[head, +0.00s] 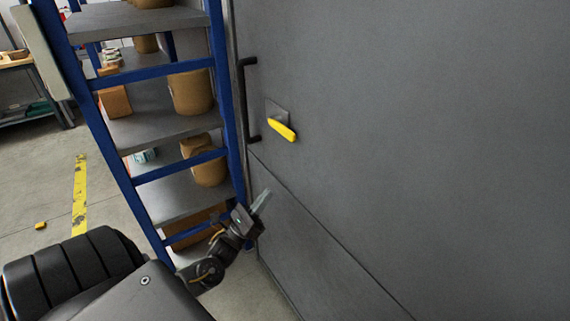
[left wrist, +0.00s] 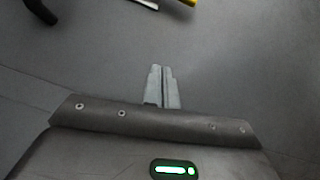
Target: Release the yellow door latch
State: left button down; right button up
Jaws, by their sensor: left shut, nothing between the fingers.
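The yellow latch (head: 282,130) sits on a small grey plate (head: 277,111) on the large grey door (head: 420,130). Its handle slants down to the right in the head view. In the left wrist view only a bit of the yellow latch (left wrist: 190,2) shows at the top edge. My left gripper (head: 264,196) is below the latch and a little left of it, apart from it, in front of the door. Its fingers (left wrist: 162,70) are shut with nothing between them. My right gripper is not in view.
A black door handle (head: 246,100) stands left of the latch; part of it (left wrist: 40,10) shows in the left wrist view. A blue shelf rack (head: 130,125) with brown containers stands close by on the left. The door right of the latch is bare.

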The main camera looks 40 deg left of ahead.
aim_at(284, 128)
pick_arm(q)
jog(key=r+m, duration=0.1)
jog(key=r+m+h, duration=0.1)
jog(key=s+r+m+h, duration=0.1)
jog(key=shift+d+r+t, duration=0.1)
jog(key=shift+d+t, duration=0.2)
jog(key=shift+d, duration=0.05)
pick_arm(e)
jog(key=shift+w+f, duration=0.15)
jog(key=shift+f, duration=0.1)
